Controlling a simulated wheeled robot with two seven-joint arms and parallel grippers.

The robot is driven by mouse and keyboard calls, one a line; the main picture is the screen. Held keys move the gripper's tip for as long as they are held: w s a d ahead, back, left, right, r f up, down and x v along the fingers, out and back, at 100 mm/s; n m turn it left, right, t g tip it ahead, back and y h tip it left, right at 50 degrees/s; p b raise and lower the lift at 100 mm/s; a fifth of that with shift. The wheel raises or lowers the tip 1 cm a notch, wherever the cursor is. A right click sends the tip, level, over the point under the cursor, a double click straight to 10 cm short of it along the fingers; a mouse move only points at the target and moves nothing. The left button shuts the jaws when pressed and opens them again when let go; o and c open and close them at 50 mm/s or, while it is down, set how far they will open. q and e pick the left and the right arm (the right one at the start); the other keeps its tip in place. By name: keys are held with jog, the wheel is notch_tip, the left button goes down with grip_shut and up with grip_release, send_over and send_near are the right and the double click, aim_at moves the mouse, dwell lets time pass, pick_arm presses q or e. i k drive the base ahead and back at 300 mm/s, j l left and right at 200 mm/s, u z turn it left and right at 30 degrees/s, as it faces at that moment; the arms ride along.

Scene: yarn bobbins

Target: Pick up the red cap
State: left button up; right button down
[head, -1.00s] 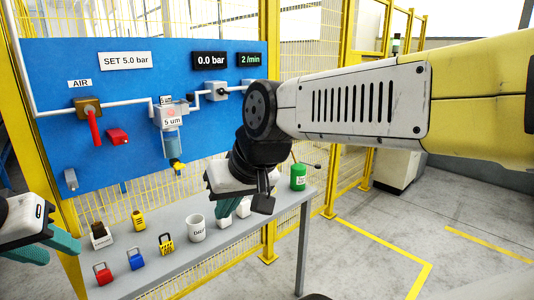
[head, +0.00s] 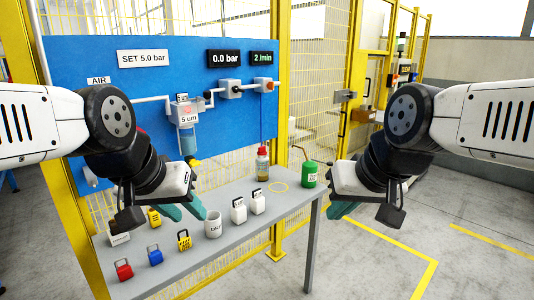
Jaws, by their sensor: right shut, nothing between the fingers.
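A small red part, seemingly a cap on the blue panel, shows only as a sliver (head: 143,131) behind my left arm. A bottle near the back of the bench also has a red top (head: 263,150); I cannot tell which is the task's cap. My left gripper (head: 190,212) is above the bench in front of the panel, its teal fingers apart and nothing seen between them. My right gripper (head: 342,211) is beyond the bench's right end, shut and empty, partly hidden by its own wrist.
The grey bench (head: 240,243) holds red (head: 124,270), blue (head: 155,256) and yellow padlocks (head: 184,241), a white mug (head: 213,226), two white containers and a green can (head: 310,175). The blue panel (head: 90,62) carries pipes and a filter. Yellow fencing stands behind.

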aim_at(262, 151)
jog(key=i+l+u, duration=0.35)
jog(key=i, duration=0.15)
jog(key=i+l+u, duration=0.25)
jog(key=i+u, duration=0.15)
jog(key=i+l+u, duration=0.35)
jog(key=i+l, duration=0.1)
jog(key=l, duration=0.1)
